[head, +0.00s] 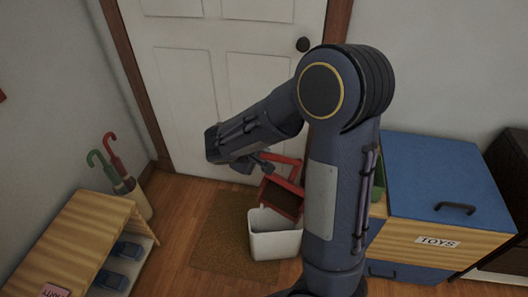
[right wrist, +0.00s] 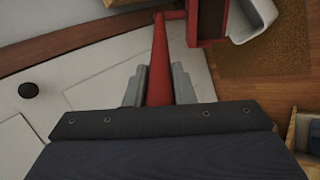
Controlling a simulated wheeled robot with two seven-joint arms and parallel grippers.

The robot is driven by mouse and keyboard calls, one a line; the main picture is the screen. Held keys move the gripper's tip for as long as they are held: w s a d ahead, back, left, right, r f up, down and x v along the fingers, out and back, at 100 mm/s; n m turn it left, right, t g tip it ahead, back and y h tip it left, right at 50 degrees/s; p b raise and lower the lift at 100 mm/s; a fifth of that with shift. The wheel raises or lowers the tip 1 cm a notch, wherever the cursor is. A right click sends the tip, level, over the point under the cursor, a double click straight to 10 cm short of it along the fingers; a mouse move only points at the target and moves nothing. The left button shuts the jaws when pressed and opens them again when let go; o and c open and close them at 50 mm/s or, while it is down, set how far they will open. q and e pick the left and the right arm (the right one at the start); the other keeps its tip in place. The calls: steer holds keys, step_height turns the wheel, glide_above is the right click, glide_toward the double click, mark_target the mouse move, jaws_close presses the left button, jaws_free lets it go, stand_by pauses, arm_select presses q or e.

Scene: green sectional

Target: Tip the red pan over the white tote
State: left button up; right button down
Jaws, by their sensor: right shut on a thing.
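The red pan (head: 280,199) hangs above the white tote (head: 274,243), tilted with its lower edge at the tote's opening. In the head view I cannot tell whether the pan touches the rim. My right gripper (head: 259,164) is shut on the pan's red handle. In the right wrist view the fingers (right wrist: 160,82) lie on both sides of the handle (right wrist: 161,50). The pan (right wrist: 211,20) and part of the white tote (right wrist: 257,16) show at the top there. The tote's inside is mostly hidden. My left gripper is out of view.
The tote stands on a brown mat (head: 215,250) before a white door (head: 190,85). A blue-lidded toy chest (head: 430,175) is at right. A wooden shoe bench (head: 65,240) and an umbrella stand (head: 137,200) are at left. My right arm hides part of the middle.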

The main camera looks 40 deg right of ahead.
steer(key=shift+s+a+f+t+h+b, duration=0.25)
steer(key=shift+s+a+f+h+b, duration=0.6)
steer(key=shift+a+f+b, duration=1.5)
steer(key=shift+s+a+f+t+h+b, duration=0.2)
steer(key=shift+s+a+f+h+b, duration=1)
steer(key=shift+a, duration=2.35)
steer(key=shift+s+a+f+t+h+b, duration=0.3)
steer(key=shift+s+a+f+b, duration=0.45)
steer(key=shift+a+b, duration=1.95)
steer(key=w+d+r+y+p, duration=0.1)
steer(key=d+r+p, duration=0.2)
steer(key=d+p, duration=0.1)
steer(key=w+d+r+g+y+p, duration=0.1)
steer(key=w+d+r+y+p, duration=0.1)
steer(key=d, duration=0.5)
steer(key=w+d+r+y+p, duration=0.1)
steer(key=w+d+r+p, duration=0.1)
steer(key=d+r+p, duration=0.3)
steer(key=shift+w+d+g+y+p, duration=0.25)
steer(key=shift+d+p, duration=0.25)
steer(key=shift+w+d+r, duration=0.1)
steer(key=shift+d, duration=0.2)
steer(key=shift+d, duration=0.1)
